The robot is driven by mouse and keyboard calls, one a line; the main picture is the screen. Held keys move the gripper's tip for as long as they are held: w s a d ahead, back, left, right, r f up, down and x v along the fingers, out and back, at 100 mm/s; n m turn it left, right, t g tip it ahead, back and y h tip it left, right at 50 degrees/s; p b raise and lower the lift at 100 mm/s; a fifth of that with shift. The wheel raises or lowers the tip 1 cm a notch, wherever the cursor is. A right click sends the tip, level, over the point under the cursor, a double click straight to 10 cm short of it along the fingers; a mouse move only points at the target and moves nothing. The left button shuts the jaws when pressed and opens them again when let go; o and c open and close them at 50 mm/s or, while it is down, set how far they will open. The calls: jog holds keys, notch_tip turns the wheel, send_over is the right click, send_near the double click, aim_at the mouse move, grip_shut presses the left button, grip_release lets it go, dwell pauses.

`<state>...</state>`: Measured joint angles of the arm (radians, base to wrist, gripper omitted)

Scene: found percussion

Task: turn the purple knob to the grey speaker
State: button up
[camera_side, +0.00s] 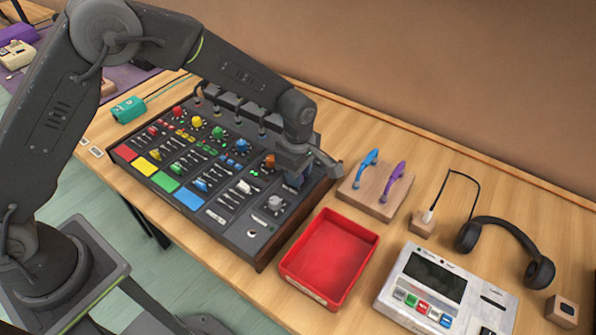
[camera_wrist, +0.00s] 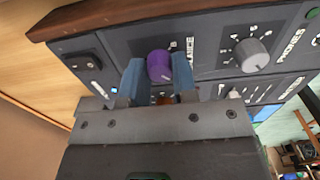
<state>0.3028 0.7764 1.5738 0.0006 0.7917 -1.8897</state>
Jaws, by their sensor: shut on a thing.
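The purple knob (camera_wrist: 159,66) sits on the dark panel of the mixing console (camera_side: 225,165), near its right end. My gripper (camera_side: 298,180) is down at that end of the console and hides the knob in the side view. In the wrist view its two blue-grey fingers stand on either side of the knob, shut on it. Small marks are printed on the panel around the knob, but they are too small and partly covered to read. I cannot make out a grey speaker mark or where the knob points.
A grey knob (camera_wrist: 252,55) is beside the purple one. A red tray (camera_side: 328,257), a wooden board with blue and purple handles (camera_side: 372,201), a white device (camera_side: 447,292) and headphones (camera_side: 508,240) are right of the console. Cables hang over its back.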

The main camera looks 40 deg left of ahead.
jog(key=o, duration=0.9)
notch_tip(320, 180, up, 14)
jog(key=shift+f, duration=0.1)
dwell(0.3)
